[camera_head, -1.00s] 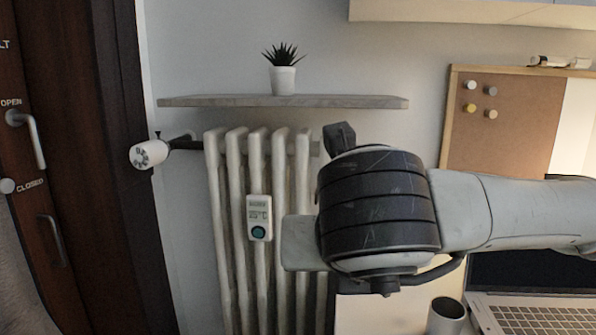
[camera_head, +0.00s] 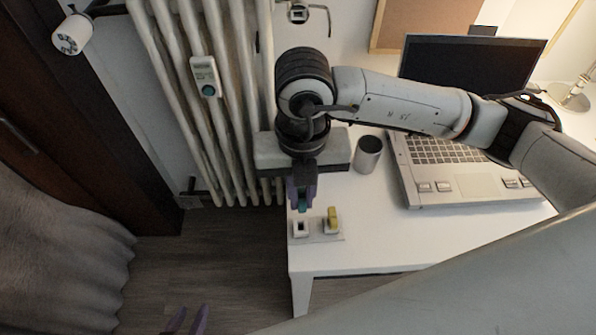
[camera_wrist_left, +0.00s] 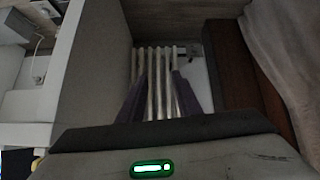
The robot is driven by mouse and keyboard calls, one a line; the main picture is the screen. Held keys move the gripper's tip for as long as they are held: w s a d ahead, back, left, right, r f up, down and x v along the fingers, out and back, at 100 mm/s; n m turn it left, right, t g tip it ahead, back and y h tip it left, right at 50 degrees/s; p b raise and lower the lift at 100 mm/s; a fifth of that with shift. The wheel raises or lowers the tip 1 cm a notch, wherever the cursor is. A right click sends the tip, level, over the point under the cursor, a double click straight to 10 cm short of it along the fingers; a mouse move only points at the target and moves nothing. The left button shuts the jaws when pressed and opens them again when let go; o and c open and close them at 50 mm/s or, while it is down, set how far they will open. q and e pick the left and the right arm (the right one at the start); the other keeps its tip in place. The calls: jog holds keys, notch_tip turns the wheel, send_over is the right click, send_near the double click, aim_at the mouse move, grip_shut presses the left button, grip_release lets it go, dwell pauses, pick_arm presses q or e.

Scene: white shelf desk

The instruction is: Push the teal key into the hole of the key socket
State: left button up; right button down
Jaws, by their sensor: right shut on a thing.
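My right gripper (camera_head: 302,198) points down over the desk's near left corner, shut on the teal key (camera_head: 302,206). Only a small teal tip shows between its purple fingers. The key socket (camera_head: 301,229) is a white block with a dark square hole, on the desk just below the key in the picture. The key appears above the socket, outside the hole; the exact gap is hard to tell. My left gripper (camera_head: 188,320) is at the bottom edge, over the floor. It is open and empty, its fingers apart in the left wrist view (camera_wrist_left: 158,95).
A yellow key (camera_head: 334,216) stands in a second white socket right beside the key socket. A grey cup (camera_head: 368,154) and a laptop (camera_head: 460,184) stand behind and right on the white desk (camera_head: 400,245). A radiator (camera_head: 232,130) is on the wall at left.

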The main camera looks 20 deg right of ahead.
aim_at(301, 212)
pick_arm(q)
jog(key=shift+f, duration=0.15)
